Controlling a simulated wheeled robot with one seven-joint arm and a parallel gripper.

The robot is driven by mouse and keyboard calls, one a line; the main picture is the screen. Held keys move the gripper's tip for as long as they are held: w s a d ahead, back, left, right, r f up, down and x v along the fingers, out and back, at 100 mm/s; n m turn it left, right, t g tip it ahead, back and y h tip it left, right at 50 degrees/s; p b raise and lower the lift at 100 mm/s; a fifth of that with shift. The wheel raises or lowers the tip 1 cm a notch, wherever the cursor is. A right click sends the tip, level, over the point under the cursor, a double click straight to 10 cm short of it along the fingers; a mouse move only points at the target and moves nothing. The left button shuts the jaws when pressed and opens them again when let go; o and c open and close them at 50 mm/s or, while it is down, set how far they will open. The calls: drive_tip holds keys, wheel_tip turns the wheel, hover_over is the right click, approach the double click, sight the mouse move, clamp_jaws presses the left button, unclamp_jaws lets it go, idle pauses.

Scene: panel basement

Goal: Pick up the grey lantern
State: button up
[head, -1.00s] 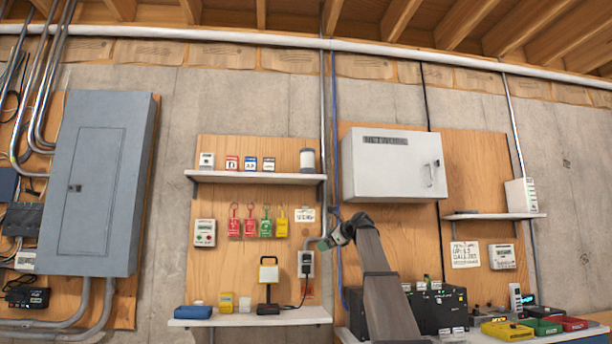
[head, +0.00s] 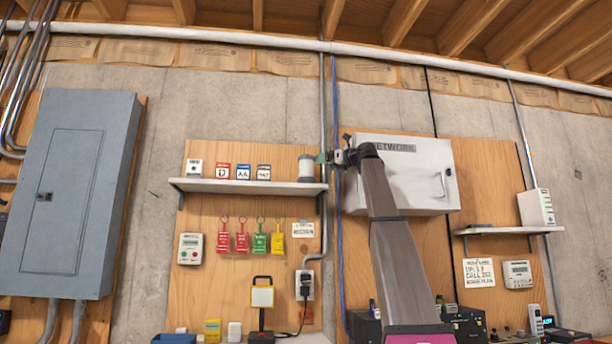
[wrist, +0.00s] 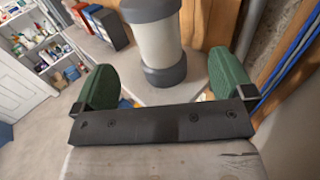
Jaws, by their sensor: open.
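The grey lantern (head: 306,168) is a pale cylinder with dark grey ends. It stands upright at the right end of the upper shelf (head: 240,187). In the wrist view the lantern (wrist: 158,42) stands between and ahead of the two green fingers, its top cut off by the frame. My gripper (head: 322,158) is at the right side of the lantern in the head view. In the wrist view my gripper (wrist: 165,78) is open, with visible gaps between each finger and the lantern. How deep the lantern sits between the fingers is hard to tell.
Several small labelled boxes (head: 222,171) stand left of the lantern on the same shelf. A conduit (head: 324,110) and a blue cable run down the wall just right of it. The white network cabinet (head: 405,180) is behind my arm. Padlock tags hang below the shelf.

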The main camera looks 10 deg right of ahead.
sight(307, 167)
drive_tip(key=x, duration=0.4)
drive_tip(key=shift+w+a, duration=0.25)
drive_tip(key=shift+a+x, duration=0.2)
drive_tip(key=shift+x, duration=2.45)
drive_tip(key=shift+s+f, duration=0.1)
drive_tip(key=shift+s, duration=0.15)
drive_tip(key=c, duration=1.3)
